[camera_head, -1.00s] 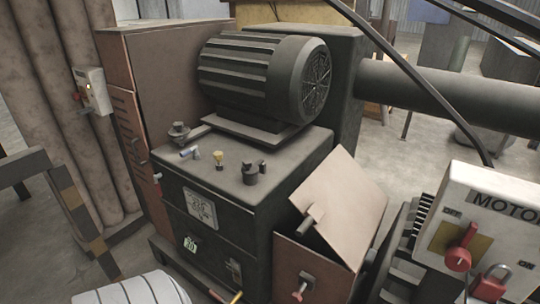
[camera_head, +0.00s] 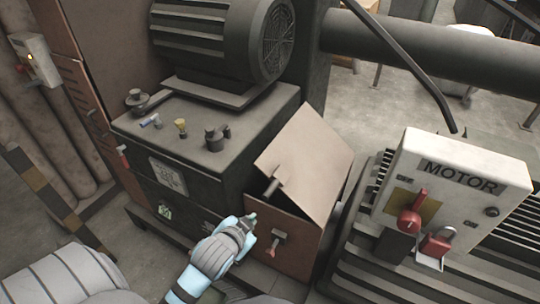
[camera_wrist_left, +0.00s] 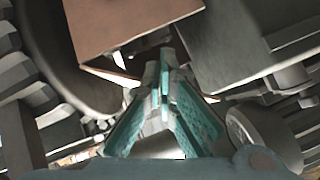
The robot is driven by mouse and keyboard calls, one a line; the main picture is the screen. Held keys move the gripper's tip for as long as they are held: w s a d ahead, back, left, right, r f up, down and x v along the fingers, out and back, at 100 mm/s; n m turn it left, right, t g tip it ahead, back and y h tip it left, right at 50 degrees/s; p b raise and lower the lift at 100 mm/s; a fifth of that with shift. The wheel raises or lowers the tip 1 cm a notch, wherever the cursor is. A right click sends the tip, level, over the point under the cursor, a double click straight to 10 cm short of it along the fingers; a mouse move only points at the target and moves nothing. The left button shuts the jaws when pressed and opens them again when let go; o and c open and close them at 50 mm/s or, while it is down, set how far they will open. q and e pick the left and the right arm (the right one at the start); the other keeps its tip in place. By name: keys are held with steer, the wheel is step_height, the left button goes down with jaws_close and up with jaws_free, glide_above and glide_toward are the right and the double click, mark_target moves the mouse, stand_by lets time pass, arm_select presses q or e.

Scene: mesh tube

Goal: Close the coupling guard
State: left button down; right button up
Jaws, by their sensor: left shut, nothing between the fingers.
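The coupling guard is a reddish-brown metal box (camera_head: 285,240) with a hinged lid (camera_head: 305,155). The lid stands tilted up and open, with a small dark handle (camera_head: 272,187) on its front edge. My left gripper (camera_head: 252,220) is shut and empty, just left of the box's front, in front of the dark cabinet. In the left wrist view its closed fingers (camera_wrist_left: 163,75) point toward a brown panel (camera_wrist_left: 125,25), seemingly part of the guard. My right gripper is not in view.
A white MOTOR switch box (camera_head: 455,185) with a red knob and red padlock stands to the right. The dark cabinet (camera_head: 215,185) with a ribbed motor (camera_head: 210,40) and small fittings on top stands to the left. A thick pipe (camera_head: 430,52) crosses behind.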

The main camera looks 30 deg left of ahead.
arm_select(q)
steer(key=w+a+r+m+t, duration=0.2)
steer(key=w+r+t, duration=0.4)
steer(key=w+r, duration=0.55)
steer(key=b, duration=0.2)
glide_above(270, 164)
steer(key=d, duration=0.2)
steer(key=shift+d+f+y, duration=0.2)
steer(key=shift+f+y, duration=0.2)
steer(key=shift+f, duration=0.35)
steer(key=shift+w+a+f+m, duration=0.1)
steer(key=shift+a+f+m, duration=0.05)
steer(key=shift+a+f, duration=0.35)
steer(key=shift+w+a+f+m, duration=0.15)
steer(key=shift+a+f, duration=0.15)
steer(key=shift+f, duration=0.3)
steer(key=shift+s+a+f+b, duration=0.25)
steer(key=shift+a+f+b, duration=0.1)
steer(key=shift+a+f, duration=0.1)
